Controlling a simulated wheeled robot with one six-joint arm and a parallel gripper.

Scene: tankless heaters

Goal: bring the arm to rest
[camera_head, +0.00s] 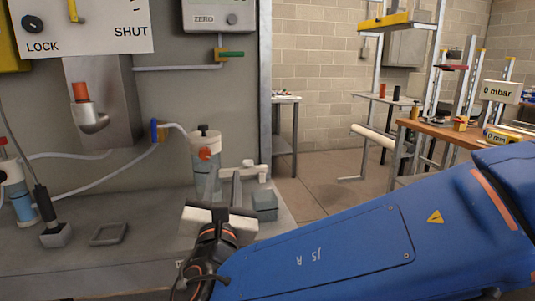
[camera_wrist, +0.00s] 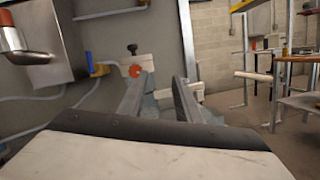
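My blue arm (camera_head: 350,245) reaches in from the right in the head view, low in front of the bench. My gripper (camera_head: 236,180) is over the bench's right part, near a clear cylinder (camera_head: 205,170) with a black knob and an orange cap. In the wrist view my gripper's two grey fingers (camera_wrist: 160,85) stand apart, with nothing seen held between them. The cylinder's orange cap (camera_wrist: 135,70) shows just beyond the left finger. Whether a finger touches anything cannot be told.
A grey box (camera_head: 264,205) and white pipe fittings (camera_head: 262,172) are close beside my gripper. A grey tray (camera_head: 108,233) lies on the bench (camera_head: 150,250). A wooden table (camera_head: 445,131) stands back right; floor (camera_head: 310,195) lies between.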

